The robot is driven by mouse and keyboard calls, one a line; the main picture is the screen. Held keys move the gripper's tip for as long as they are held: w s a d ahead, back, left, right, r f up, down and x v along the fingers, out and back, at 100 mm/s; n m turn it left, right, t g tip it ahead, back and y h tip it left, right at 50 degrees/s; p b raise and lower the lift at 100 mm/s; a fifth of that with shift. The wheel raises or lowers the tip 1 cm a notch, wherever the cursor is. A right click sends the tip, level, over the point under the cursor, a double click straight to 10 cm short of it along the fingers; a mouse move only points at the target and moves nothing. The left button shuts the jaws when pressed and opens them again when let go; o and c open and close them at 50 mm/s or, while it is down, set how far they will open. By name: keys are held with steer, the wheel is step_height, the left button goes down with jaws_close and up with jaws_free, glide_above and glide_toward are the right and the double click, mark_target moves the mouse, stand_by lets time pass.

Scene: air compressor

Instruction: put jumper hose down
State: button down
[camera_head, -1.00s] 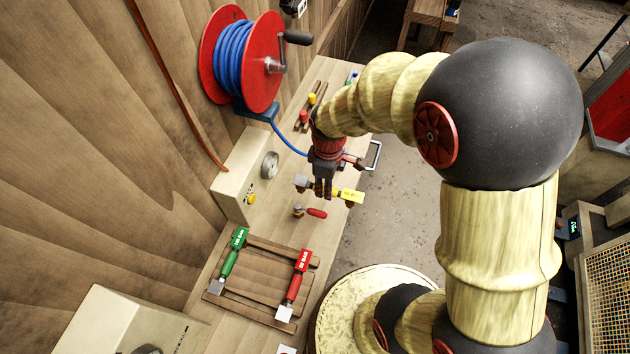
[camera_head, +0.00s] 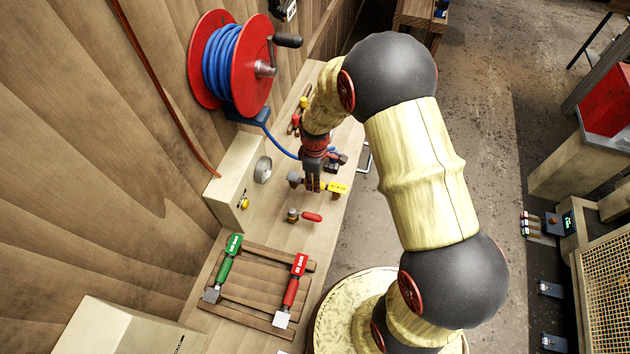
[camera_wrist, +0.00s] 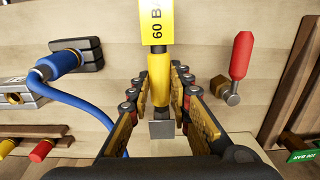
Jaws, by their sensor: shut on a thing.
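The jumper hose is a short yellow piece with a yellow "60 BAR" tag (camera_head: 337,188) and a grey metal end (camera_head: 294,178). My gripper (camera_head: 312,187) is shut on its middle, pointing down at the bench. In the wrist view, the yellow body of the jumper hose (camera_wrist: 159,88) lies between the fingers of my gripper (camera_wrist: 161,100), its tag toward the top and its grey end below. I cannot tell whether the hose touches the bench.
A wooden rack (camera_head: 262,290) holds a green-tagged hose (camera_head: 228,262) and a red-tagged hose (camera_head: 293,285). A red-handled valve (camera_head: 311,217) stands near my gripper. A blue hose runs from the wall reel (camera_head: 250,70) to a fitting (camera_wrist: 62,65) on the bench.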

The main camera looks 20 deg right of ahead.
steer(key=shift+f, duration=0.15)
steer(key=c, duration=1.7)
jaws_free()
steer(key=shift+o, duration=0.3)
steer(key=s+r+m+t, duration=0.1)
steer(key=s+r+m, duration=0.15)
steer(key=r, duration=1.15)
steer(key=s+r+m+t, duration=0.15)
steer(key=s+r, duration=0.25)
steer(key=r, duration=1)
steer(key=s+r+m+t, duration=0.3)
steer(key=s+r+m, duration=0.3)
steer(key=s, duration=0.9)
step_height(320, 180, up, 4)
steer(key=shift+s+f+m+p, duration=0.15)
steer(key=shift+m+p, duration=0.2)
steer(key=shift+m, duration=0.05)
